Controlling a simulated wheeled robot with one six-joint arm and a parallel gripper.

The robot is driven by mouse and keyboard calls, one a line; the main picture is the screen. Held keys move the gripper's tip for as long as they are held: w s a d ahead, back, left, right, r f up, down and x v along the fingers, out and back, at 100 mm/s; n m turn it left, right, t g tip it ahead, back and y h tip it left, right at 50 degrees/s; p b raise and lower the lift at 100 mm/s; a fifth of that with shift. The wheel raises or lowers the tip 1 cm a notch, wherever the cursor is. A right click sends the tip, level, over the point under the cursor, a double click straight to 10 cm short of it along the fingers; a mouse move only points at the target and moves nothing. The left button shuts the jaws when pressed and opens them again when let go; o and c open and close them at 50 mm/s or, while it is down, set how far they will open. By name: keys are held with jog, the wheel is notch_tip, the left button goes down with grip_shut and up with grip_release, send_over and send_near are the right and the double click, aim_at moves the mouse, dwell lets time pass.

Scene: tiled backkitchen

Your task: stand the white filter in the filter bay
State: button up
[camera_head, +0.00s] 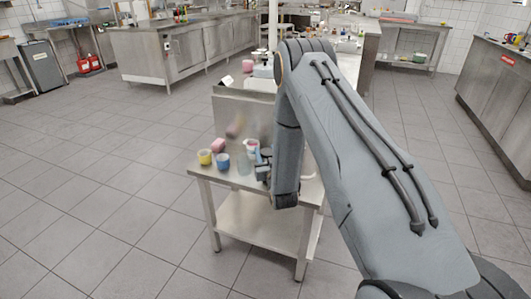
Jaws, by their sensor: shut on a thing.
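My gripper (262,166) is at the front part of the steel table (268,183), low over its top. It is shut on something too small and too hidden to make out. A small white piece with some pink (252,146) shows just behind the gripper; I cannot tell whether it is the white filter or whether it is the thing held. My arm covers the right part of the table. I cannot pick out the filter bay.
Left of my gripper stand a yellow cup (205,157), a blue cup (222,162), a pink block (218,145) and a clear, greenish container (244,163). A steel panel (235,112) rises behind them. Tiled floor (100,190) lies open to the left.

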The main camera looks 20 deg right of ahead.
jog(key=o, duration=0.7)
jog(key=shift+f, duration=0.2)
jog(key=o, duration=0.4)
jog(key=shift+r, duration=0.1)
